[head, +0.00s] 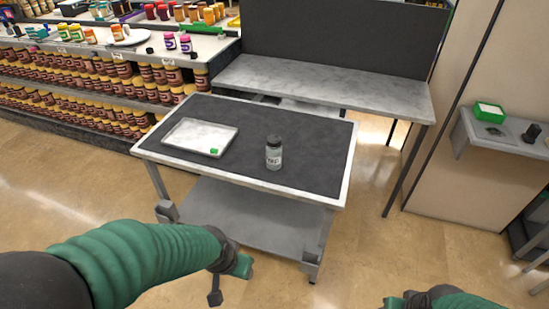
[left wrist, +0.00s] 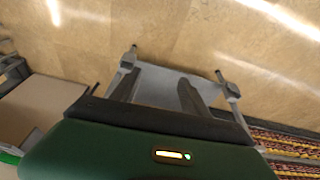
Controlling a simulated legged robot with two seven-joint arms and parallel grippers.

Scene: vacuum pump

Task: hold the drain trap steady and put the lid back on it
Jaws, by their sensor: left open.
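A small grey jar with a pale label, which looks like the drain trap (head: 274,158), stands upright on the dark top of the table, right of centre. Its top looks dark grey; I cannot tell whether that is a lid or a bare rim. No separate lid can be made out for sure. My left gripper (head: 222,279) is low in front of the table, well apart from the jar. In the left wrist view its two dark fingers (left wrist: 156,94) are spread with nothing between them. My right gripper (head: 412,300) shows only partly at the bottom edge, far from the jar.
A shallow pale tray (head: 182,137) with a small green piece (head: 214,151) lies left of the jar on the table (head: 310,135). A grey bench (head: 330,84) stands behind. Shelves of jars (head: 95,90) fill the left. Table space right of the jar is clear.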

